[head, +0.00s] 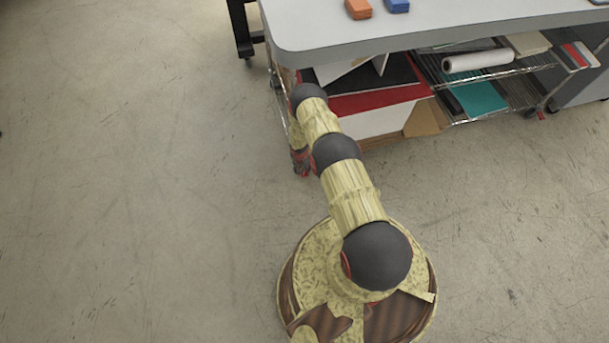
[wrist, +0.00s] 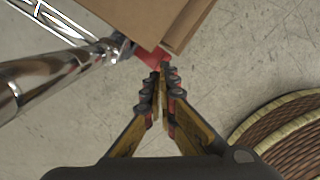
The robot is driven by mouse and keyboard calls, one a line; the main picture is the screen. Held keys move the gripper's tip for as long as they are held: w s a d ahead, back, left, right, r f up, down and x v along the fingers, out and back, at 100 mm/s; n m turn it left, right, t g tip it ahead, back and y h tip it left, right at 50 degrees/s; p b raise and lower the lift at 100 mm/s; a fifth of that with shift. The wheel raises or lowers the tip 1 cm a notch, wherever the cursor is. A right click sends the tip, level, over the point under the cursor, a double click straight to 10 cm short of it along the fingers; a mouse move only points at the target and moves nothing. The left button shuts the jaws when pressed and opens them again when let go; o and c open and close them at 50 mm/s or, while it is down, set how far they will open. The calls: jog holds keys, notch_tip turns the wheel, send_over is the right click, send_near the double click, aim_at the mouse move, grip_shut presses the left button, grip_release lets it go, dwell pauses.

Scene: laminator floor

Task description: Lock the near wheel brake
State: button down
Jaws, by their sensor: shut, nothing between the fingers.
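The near wheel brake appears as a red tab (wrist: 151,57) at the foot of a chrome post (wrist: 60,77) in the wrist view. Brown cardboard hangs over part of it, and the wheel itself is hidden. My gripper (wrist: 160,72) is shut and empty, low over the floor. Its fingertips are at the red tab in the picture; I cannot tell whether they touch it. In the head view my gripper (head: 301,163) is low beside the near left corner of the wire-shelf cart, and my arm hides that corner's wheel.
The grey worktop (head: 400,32) overhangs the cart, with an orange block (head: 358,9) and a blue block (head: 397,5) on it. Lower shelves hold boards, a white roll (head: 478,60) and a teal sheet (head: 480,97). Open floor (head: 130,180) lies to the left.

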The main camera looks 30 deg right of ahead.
jog(key=shift+w+d+f+b, duration=0.1)
jog(key=shift+f+b, duration=0.45)
jog(key=shift+f, duration=0.5)
jog(key=shift+d+f+b, duration=0.1)
jog(key=shift+f+b, duration=0.45)
jog(key=shift+f, duration=0.5)
jog(key=shift+f, duration=1.3)
jog(key=a+p, duration=0.1)
jog(key=s+a+r+p, duration=0.1)
jog(key=shift+s+a+p, duration=0.1)
jog(key=shift+a+p, duration=0.2)
jog(key=shift+a, duration=0.05)
jog(key=shift+r, duration=0.15)
